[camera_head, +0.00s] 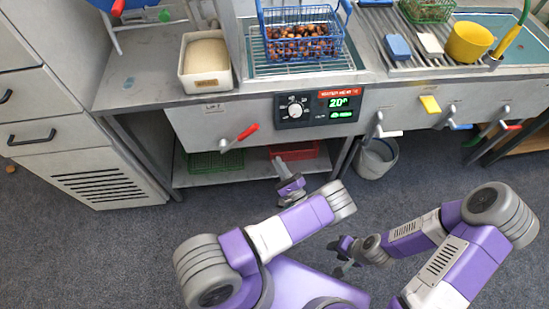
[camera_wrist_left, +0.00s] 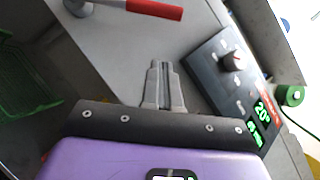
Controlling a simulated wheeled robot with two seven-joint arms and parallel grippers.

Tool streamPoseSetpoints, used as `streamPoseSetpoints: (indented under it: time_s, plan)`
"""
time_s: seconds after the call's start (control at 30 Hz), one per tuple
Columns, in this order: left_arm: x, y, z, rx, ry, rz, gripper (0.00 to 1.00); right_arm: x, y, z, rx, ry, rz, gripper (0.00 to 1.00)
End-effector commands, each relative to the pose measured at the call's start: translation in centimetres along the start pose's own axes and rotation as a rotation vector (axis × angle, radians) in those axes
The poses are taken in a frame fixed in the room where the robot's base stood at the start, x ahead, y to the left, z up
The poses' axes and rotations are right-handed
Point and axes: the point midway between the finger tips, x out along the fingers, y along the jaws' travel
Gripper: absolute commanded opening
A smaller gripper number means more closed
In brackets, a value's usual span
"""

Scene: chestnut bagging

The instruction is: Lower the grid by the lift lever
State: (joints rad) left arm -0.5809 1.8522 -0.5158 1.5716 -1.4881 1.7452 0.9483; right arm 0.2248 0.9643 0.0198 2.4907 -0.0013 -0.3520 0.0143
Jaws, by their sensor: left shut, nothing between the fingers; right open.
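The lift lever (camera_head: 240,137) has a red handle on the front panel, below a small label, and slants up to the right. In the left wrist view the red handle (camera_wrist_left: 156,9) is at the top, beyond my fingertips and apart from them. My left gripper (camera_head: 279,162) is shut and empty, below and right of the lever; its closed fingers (camera_wrist_left: 161,68) point at the grey panel. The wire grid (camera_head: 262,69) shows at the basin's top, under a blue wire basket (camera_head: 301,38) of chestnuts. My right gripper (camera_head: 341,258) is open and empty, low over the floor.
A control box (camera_head: 319,106) with a knob and green display sits right of the lever. A cream container (camera_head: 205,63) stands on the counter. Green (camera_head: 216,160) and red (camera_head: 295,151) crates lie on the shelf below. A bucket (camera_head: 375,159) stands on the floor.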

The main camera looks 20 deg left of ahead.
Motion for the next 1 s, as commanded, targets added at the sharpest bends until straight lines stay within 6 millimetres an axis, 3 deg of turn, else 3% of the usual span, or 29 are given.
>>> streamPoseSetpoints:
  time_s: [0.4, 0.7, 1.0]
  plan:
    - [8.6, 0.1, 0.4, 0.003, -0.002, 0.003, 0.0, 1.3, 0.5, -0.1, 0.0, 0.0, 0.0, 0.43]
    - [10.7, 0.1, 2.7, 0.001, -0.001, 0.002, 0.0, 1.6, 0.6, -0.1, 0.0, 0.0, 0.0, 0.43]
    - [10.9, 0.1, 2.9, 0.001, 0.0, 0.001, 0.0, 1.6, 0.6, -0.1, 0.0, 0.0, 0.0, 0.43]
